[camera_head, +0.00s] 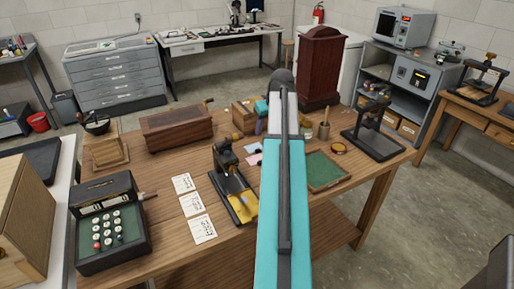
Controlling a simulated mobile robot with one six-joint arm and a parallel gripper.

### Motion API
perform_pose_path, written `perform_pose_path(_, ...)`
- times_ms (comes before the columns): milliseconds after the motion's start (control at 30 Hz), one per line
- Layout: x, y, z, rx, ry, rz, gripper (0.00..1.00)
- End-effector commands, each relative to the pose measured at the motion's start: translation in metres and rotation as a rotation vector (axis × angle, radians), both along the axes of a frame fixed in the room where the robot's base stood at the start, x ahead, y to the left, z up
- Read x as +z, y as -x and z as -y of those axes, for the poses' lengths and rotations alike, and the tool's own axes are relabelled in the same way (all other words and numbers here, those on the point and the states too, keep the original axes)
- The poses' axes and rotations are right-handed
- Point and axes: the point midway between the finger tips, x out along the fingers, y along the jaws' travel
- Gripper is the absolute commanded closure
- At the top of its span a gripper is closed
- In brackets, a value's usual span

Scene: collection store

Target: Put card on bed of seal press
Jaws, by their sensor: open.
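Several white cards with dark marks lie in a row on the wooden table: an upper card (183,183), a middle card (191,204) and a lower card (201,228). Just right of them stands a black press (226,160) with a long, low base and a yellow part at its front. A second black press (376,128) stands at the table's right end. I cannot tell for sure which is the seal press. My teal arm reaches up across the middle and hides part of the table. My gripper's fingers do not show.
A black keyed machine (108,222) and a wooden box (12,215) stand at left. A brown case (177,130) and a dark red cabinet (320,68) stand behind. A green mat (324,171) lies right of my arm. Some bare tabletop shows left of the cards.

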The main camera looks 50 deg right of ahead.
Motion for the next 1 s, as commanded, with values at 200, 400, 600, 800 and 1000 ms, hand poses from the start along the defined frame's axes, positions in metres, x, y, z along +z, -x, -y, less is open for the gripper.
perform_pose_path(200, 0.001, 0.000, 0.000, 0.000, 0.000, 0.000, 0.59)
perform_pose_path(400, -0.003, -0.001, 0.001, 0.000, 0.000, -0.001, 0.59)
perform_pose_path(600, -0.017, -0.007, 0.003, 0.000, -0.002, -0.002, 0.59)
perform_pose_path(800, -0.037, -0.014, 0.006, -0.001, -0.002, -0.001, 0.59)
perform_pose_path(1000, -0.057, -0.022, 0.010, -0.001, -0.001, -0.002, 0.59)
